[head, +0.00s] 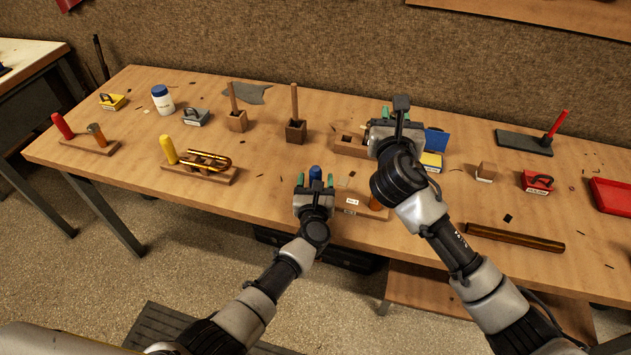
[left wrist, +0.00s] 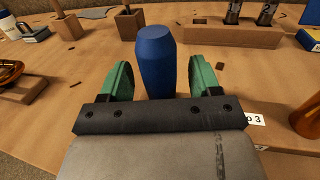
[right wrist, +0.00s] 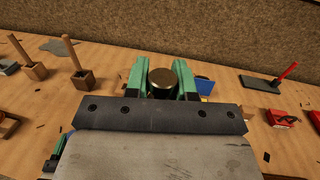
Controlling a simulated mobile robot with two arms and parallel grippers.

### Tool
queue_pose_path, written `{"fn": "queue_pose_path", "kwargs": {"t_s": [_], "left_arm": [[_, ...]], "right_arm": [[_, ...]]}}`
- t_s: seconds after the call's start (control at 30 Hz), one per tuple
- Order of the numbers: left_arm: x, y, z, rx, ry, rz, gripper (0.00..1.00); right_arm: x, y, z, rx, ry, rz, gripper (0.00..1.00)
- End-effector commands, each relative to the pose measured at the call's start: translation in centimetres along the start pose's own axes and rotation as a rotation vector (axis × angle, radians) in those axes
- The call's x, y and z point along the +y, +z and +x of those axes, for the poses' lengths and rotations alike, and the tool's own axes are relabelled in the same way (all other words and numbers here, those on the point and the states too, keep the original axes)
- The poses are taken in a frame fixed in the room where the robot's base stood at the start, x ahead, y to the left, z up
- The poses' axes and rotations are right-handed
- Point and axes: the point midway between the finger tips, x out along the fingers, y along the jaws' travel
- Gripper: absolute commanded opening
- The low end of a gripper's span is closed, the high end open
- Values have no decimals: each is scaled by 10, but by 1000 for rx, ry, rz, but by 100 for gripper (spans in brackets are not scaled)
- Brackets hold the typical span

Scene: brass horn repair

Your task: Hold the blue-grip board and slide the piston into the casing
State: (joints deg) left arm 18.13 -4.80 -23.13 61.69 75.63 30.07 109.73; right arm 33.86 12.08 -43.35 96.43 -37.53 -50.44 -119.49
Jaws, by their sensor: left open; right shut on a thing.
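The board (head: 346,209) lies near the table's front edge. Its upright blue grip (head: 315,173) stands between the spread green fingers of my left gripper (head: 315,184). In the left wrist view the blue grip (left wrist: 155,60) has a visible gap to the fingers. The copper-coloured casing (head: 376,203) stands on the board's right part, and its side shows at the right of the left wrist view (left wrist: 308,116). My right gripper (head: 397,114) is over the wooden rack (head: 350,147), shut on a piston whose round brassy top (right wrist: 162,82) shows in the right wrist view. The piston's lower part is hidden.
A red-grip board (head: 92,146) and a yellow-grip board (head: 200,174) with brass tubes lie to the left. Wooden blocks with upright sticks (head: 296,130) stand behind. A brown bar (head: 515,238) and a red tray (head: 612,196) lie to the right.

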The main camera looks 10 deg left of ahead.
Motion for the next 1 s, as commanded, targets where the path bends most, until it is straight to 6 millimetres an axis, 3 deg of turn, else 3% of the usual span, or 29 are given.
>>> {"fn": "queue_pose_path", "kwargs": {"t_s": [0.23,0.6,0.77,1.0], "left_arm": [[0,0,0,0,0,0,60],[0,0,0,0,0,0,3],[0,0,0,0,0,0,1],[0,0,0,0,0,0,1]], "right_arm": [[0,0,0,-1,0,0,0],[0,0,0,-1,0,0,0],[2,1,2,-11,43,-6,0],[8,-7,2,-19,326,-11,0]]}}
